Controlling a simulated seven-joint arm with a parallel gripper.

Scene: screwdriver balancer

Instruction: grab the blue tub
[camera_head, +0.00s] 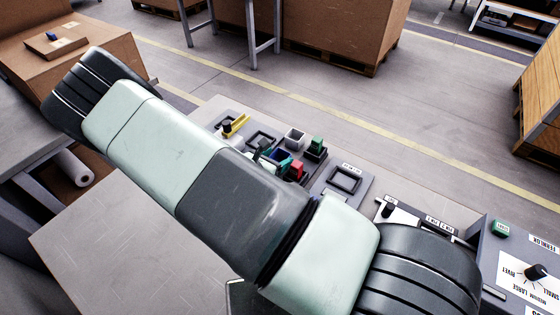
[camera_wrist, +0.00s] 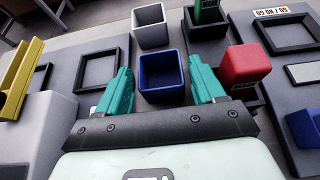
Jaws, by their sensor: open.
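The blue tub (camera_wrist: 161,77) is a small open-topped square container in the middle of the wrist view. My gripper (camera_wrist: 160,84) is open, with one teal finger to the left of the tub and the other to its right. The right finger appears close to the tub's side; I cannot tell whether it touches. In the head view my arm covers much of the bench, and only part of the blue tub (camera_head: 280,155) shows beside my gripper (camera_head: 272,155).
A grey tub (camera_wrist: 150,26) stands just behind the blue one. A red block (camera_wrist: 243,66) stands close on the right, and a green piece (camera_wrist: 207,14) is behind it. A yellow piece (camera_wrist: 20,78) lies at left. Empty square frames, such as one at left (camera_wrist: 101,68), surround them.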

